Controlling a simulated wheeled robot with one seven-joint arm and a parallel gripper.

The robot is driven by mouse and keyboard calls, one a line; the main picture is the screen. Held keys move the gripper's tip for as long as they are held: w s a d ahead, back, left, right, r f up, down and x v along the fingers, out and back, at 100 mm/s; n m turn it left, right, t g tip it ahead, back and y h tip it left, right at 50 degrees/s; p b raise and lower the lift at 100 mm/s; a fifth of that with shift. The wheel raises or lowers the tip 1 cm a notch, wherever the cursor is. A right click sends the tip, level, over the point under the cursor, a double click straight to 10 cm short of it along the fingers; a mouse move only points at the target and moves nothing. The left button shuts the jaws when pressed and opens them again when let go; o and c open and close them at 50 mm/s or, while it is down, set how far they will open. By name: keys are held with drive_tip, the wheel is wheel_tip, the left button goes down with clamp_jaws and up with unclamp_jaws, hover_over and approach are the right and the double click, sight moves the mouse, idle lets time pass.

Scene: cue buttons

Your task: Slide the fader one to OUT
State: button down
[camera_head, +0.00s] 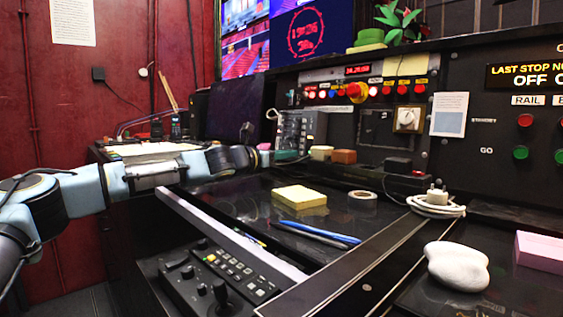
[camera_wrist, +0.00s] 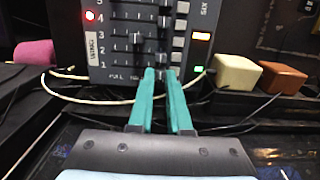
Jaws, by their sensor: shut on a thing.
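The grey fader panel (camera_wrist: 118,52) stands upright in front of my gripper in the wrist view; in the head view it is the box (camera_head: 298,130) at the back of the desk. My gripper (camera_wrist: 161,73) has teal fingers nearly together at the panel's lower edge, shut on a small fader knob mostly hidden between the tips. I cannot read which fader it is. "FULL" is printed at the lower left; the OUT mark is not legible.
A cream block (camera_wrist: 237,74) and a brown block (camera_wrist: 282,78) sit right of the panel. A pink object (camera_wrist: 35,52) lies to its left. A white cable (camera_wrist: 60,90) loops below.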

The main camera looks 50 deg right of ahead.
drive_tip(key=shift+s, duration=0.2)
drive_tip(key=c, duration=0.8)
unclamp_jaws()
drive_tip(key=shift+c, duration=0.2)
drive_tip(key=shift+a, duration=0.1)
drive_tip(key=shift+w+a, duration=0.15)
drive_tip(key=shift+a, duration=0.1)
drive_tip(key=a, duration=1)
drive_tip(key=shift+w+a+b, duration=0.1)
drive_tip(key=shift+w+b, duration=0.1)
drive_tip(key=shift+b, duration=0.1)
